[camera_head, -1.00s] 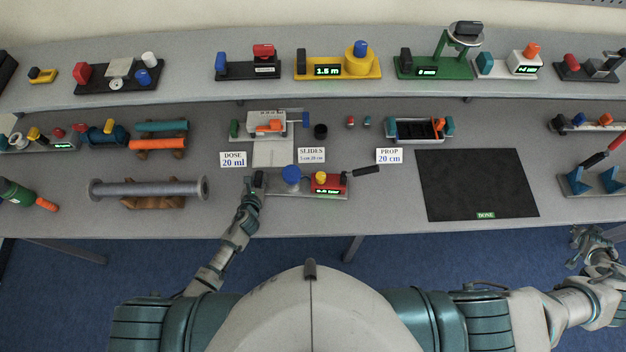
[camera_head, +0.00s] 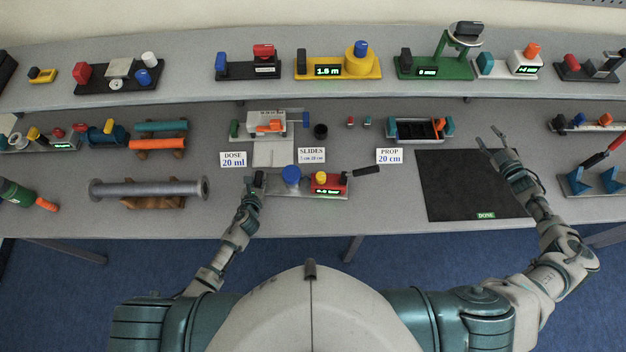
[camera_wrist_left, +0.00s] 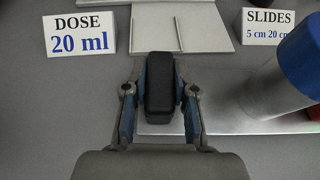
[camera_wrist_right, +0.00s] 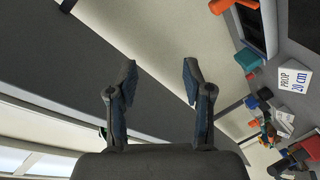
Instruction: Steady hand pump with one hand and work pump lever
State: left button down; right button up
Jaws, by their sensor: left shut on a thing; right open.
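The hand pump is on a grey baseplate (camera_head: 300,193) at the table's front, with a blue-capped cylinder (camera_head: 291,174), a red body (camera_head: 326,188) with a green display, and a black lever (camera_head: 365,170) sticking out to the right. My left gripper (camera_head: 256,186) is shut on a black upright grip block at the baseplate's left end. In the left wrist view, the black block (camera_wrist_left: 160,85) sits between both fingers. My right gripper (camera_head: 490,142) is open and empty above the black mat, right of the lever. Its open fingers also show in the right wrist view (camera_wrist_right: 157,85).
The black mat (camera_head: 460,185) lies right of the pump. DOSE (camera_head: 233,159), SLIDES (camera_head: 311,156) and PROP (camera_head: 389,156) cards stand behind it. A teal-ended device (camera_head: 420,130) stands near the PROP card. A grey roller (camera_head: 148,189) lies at left.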

jog(key=w+a+n+y, duration=0.2)
jog(key=a+n+y, duration=0.2)
jog(key=a, duration=0.6)
jog(key=n+g+h, duration=0.7)
jog(key=n+g, duration=1.1)
jog(key=n, duration=1.7)
send_near(367, 168)
jog(key=f, duration=0.3)
jog(key=s+f, duration=0.1)
jog(key=f, duration=0.3)
jog(key=s+f, duration=0.1)
jog(key=f, duration=0.3)
jog(key=shift+c, duration=0.3)
